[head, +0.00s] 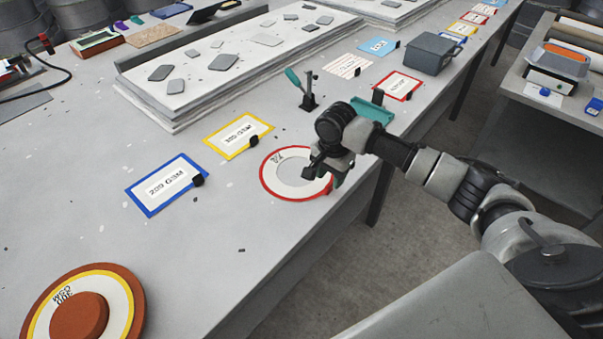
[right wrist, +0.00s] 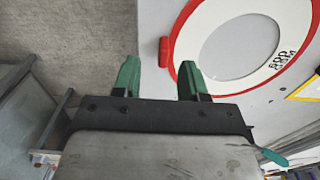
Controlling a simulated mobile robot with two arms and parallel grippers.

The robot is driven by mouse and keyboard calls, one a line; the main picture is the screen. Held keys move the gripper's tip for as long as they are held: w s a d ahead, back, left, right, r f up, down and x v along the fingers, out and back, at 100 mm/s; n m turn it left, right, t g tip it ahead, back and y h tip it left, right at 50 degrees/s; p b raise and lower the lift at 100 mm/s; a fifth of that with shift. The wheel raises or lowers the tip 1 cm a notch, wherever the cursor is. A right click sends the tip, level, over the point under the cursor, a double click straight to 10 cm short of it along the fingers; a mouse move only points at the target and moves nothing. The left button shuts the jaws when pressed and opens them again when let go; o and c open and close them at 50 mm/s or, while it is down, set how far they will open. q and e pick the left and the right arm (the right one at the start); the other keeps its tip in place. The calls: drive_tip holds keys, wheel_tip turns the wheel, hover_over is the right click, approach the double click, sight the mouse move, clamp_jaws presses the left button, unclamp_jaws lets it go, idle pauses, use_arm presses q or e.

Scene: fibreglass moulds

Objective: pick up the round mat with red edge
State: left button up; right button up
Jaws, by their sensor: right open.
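The round mat with red edge (head: 268,186) lies flat near the front edge of the grey table in the head view. It has a white ring with printed text and a grey centre. In the right wrist view the mat (right wrist: 209,25) shows at the upper right, with a small red tab (right wrist: 164,51) on its rim. My right gripper (head: 325,172) is over the mat's right side in the head view and hides part of it. In the right wrist view its green fingers (right wrist: 159,80) are apart with nothing between them. My left gripper is not in view.
A blue-edged card (head: 150,205) and a yellow-edged card (head: 218,150) lie left of and behind the mat. A brown round piece (head: 75,318) sits at the front left. A small dark stand (head: 308,101) and a red-edged card (head: 414,91) are farther back.

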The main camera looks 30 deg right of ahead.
sight(328, 186)
drive_tip(key=f, duration=0.5)
drive_tip(key=shift+w+a, duration=0.1)
drive_tip(key=shift+w, duration=0.15)
drive_tip(key=shift+r, duration=0.1)
clamp_jaws()
